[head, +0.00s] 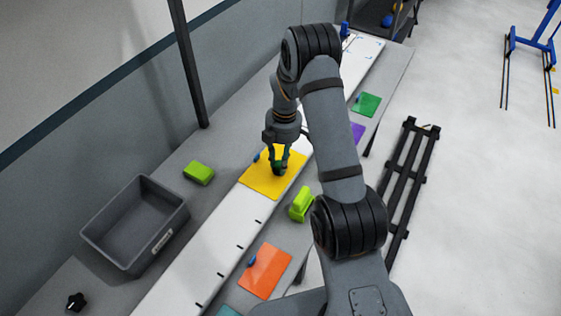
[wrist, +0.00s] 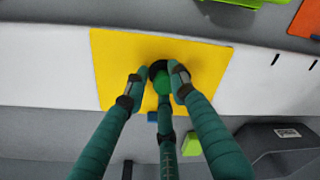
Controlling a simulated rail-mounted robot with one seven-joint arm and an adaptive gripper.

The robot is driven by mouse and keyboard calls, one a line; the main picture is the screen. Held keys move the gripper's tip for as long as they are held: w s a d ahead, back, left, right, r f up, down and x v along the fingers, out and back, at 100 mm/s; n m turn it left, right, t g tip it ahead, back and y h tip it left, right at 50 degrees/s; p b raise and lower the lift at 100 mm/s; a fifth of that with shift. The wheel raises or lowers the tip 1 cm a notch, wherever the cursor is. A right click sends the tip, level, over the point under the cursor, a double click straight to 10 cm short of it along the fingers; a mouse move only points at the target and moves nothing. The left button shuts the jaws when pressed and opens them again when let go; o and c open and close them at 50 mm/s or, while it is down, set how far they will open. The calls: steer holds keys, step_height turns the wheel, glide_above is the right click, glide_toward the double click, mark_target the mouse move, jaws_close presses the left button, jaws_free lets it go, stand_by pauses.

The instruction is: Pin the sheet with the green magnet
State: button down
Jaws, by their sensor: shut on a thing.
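The yellow sheet (head: 262,183) lies on the long white strip on the bench, and it fills the middle of the wrist view (wrist: 115,62). My gripper (head: 279,168) is over the sheet, pointing down. It is shut on the small green magnet, whose round green top shows between the fingers in the wrist view (wrist: 163,84). A dark round part shows beside the magnet. The magnet is at or just above the sheet; I cannot tell whether it touches. A small blue piece (head: 257,156) is at the sheet's far left edge, also in the wrist view (wrist: 157,117).
A grey bin (head: 172,222) stands at the left, with a lime block (head: 199,172) near it. A lime tool (head: 302,205) lies right of the yellow sheet. Orange (head: 265,271), purple (head: 357,132) and green (head: 367,105) sheets lie along the right side. A black knob (head: 75,302) is at lower left.

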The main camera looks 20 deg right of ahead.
steer(key=shift+s, duration=0.1)
steer(key=c, duration=1.4)
jaws_free()
steer(key=shift+f, duration=0.1)
steer(key=shift+o, duration=0.2)
step_height(320, 180, up, 12)
steer(key=shift+w+d, duration=0.25)
steer(key=shift+d, duration=0.15)
